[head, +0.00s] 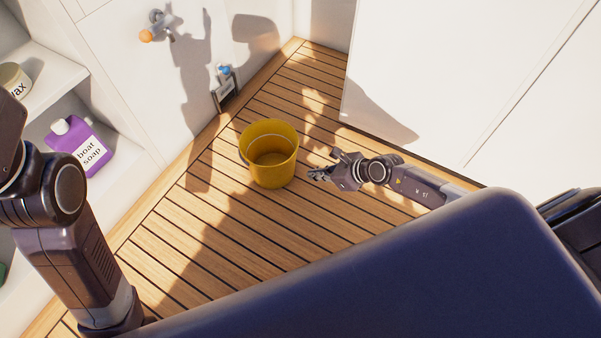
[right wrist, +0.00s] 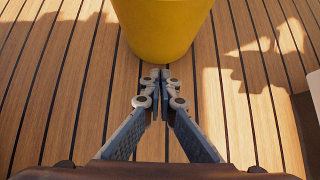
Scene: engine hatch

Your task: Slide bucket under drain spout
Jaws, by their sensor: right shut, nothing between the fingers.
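The yellow bucket (head: 270,175) stands upright on the plank floor in the head view, its thin handle lying near the rim. Its lower part shows at the top of the right wrist view (right wrist: 163,30). My right gripper (head: 318,174) is low over the floor just right of the bucket. In the right wrist view its fingertips (right wrist: 160,76) are together and empty, pointing at the bucket's base; I cannot tell whether they touch it. A wall fitting with an orange end (head: 157,27) sticks out at the upper left. A lower blue-knobbed fitting (head: 224,78) sits near the floor. I cannot tell which is the drain spout.
Shelves at the left hold a purple boat soap bottle (head: 78,140) and a wax tin (head: 14,80). White panels (head: 430,60) stand at the right. Plank floor (head: 215,225) is clear in front of the bucket and between it and the blue-knobbed fitting. My left arm shows at the left.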

